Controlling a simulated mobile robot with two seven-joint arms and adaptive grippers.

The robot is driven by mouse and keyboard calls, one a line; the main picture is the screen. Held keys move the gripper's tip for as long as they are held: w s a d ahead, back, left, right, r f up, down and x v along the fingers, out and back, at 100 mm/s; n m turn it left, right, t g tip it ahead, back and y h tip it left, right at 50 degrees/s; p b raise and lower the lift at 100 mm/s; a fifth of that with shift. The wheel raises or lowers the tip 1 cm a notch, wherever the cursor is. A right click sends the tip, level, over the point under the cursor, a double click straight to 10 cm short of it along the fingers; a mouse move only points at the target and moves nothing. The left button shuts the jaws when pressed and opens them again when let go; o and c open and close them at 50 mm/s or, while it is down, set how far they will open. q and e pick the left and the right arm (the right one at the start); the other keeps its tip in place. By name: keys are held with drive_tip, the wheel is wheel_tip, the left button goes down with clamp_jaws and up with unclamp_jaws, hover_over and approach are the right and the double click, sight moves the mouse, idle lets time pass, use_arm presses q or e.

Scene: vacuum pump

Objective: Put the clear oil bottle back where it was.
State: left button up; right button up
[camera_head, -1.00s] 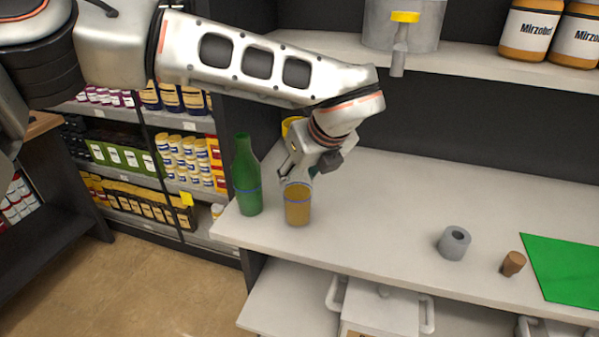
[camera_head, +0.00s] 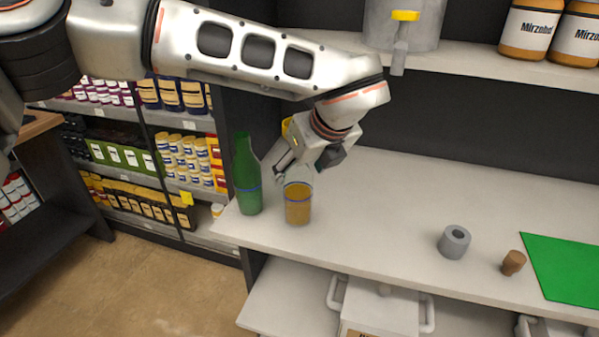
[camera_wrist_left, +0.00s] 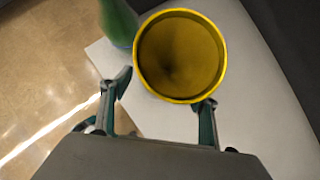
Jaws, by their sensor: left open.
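My left gripper (camera_head: 287,167) is open just above and behind the clear bottle; touching or apart is hard to tell. In the left wrist view its fingers (camera_wrist_left: 160,100) are spread and nothing is clamped between them. My right gripper is not in view.
A round yellow-rimmed vessel (camera_wrist_left: 180,55) is close beyond the left fingers; a bit of yellow (camera_head: 286,126) shows behind the gripper. A grey ring (camera_head: 454,242), a brown cork (camera_head: 513,263) and a green mat (camera_head: 565,270) lie to the right. The counter between is clear.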

use_arm(q)
drive_tip(key=b+v, duration=0.1)
drive_tip(key=v, duration=1)
drive_tip(key=shift+f, duration=0.1)
